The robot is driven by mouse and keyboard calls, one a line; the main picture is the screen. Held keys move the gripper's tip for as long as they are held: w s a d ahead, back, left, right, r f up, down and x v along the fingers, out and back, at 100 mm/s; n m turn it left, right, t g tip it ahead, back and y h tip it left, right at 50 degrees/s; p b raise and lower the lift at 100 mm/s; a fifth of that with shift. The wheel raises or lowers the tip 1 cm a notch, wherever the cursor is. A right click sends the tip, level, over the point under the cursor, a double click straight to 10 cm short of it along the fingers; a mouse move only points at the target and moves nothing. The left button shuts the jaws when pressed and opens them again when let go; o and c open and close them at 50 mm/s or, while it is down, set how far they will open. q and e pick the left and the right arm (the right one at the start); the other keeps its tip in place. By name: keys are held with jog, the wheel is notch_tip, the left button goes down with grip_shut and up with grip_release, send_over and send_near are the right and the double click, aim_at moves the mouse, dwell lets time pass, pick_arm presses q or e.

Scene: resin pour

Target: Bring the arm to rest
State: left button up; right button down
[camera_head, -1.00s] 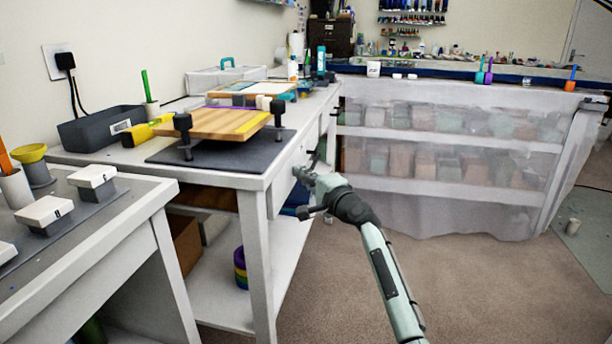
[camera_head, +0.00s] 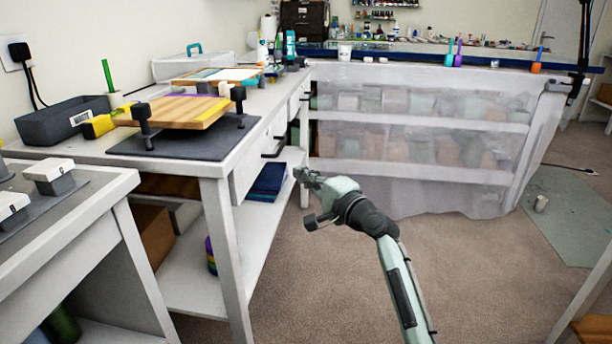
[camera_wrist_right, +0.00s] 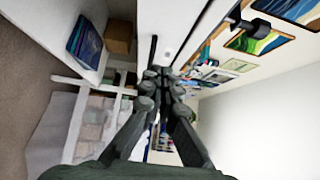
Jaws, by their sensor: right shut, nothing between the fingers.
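My right gripper (camera_head: 303,178) is in the middle of the head view, held in the air beside the white workbench (camera_head: 232,168). It is shut and empty. The arm behind it comes up from the bottom edge over the carpet. In the right wrist view the fingers (camera_wrist_right: 160,80) are together, with nothing between them, and the bench edge runs close by. I cannot tell from the picture whether any part touches the bench. My left gripper is not in view.
A wooden board (camera_head: 180,111) rests on stands on a dark mat (camera_head: 150,147) on the bench. A second table (camera_head: 85,190) is at the left. Plastic-covered shelving (camera_head: 400,140) stands behind. The carpet (camera_head: 470,260) to the right is mostly clear.

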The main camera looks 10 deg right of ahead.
jog(key=s+d+f+n+g+h, duration=0.1)
jog(key=s+d+f+n+g, duration=0.1)
jog(key=s+f, duration=0.55)
jog(key=s+d+f+n+g+h, duration=0.2)
jog(key=s+f+n, duration=0.15)
jog(key=f, duration=0.65)
jog(key=s+d+f+n+g+h, duration=0.1)
jog(key=s+d+f+g, duration=0.15)
jog(key=s+f, duration=0.5)
jog(key=s+d+f+n+g+h, duration=0.2)
jog(key=s+d+f, duration=0.2)
jog(key=s, duration=0.4)
jog(key=s+d+f+n+g+h, duration=0.2)
jog(key=s+d+f+n, duration=0.1)
jog(key=s+f, duration=0.3)
jog(key=s+d+f+n+g+h, duration=0.2)
jog(key=s+d+f, duration=0.3)
jog(key=s, duration=0.5)
jog(key=shift+s+d, duration=0.15)
jog(key=shift+d, duration=0.15)
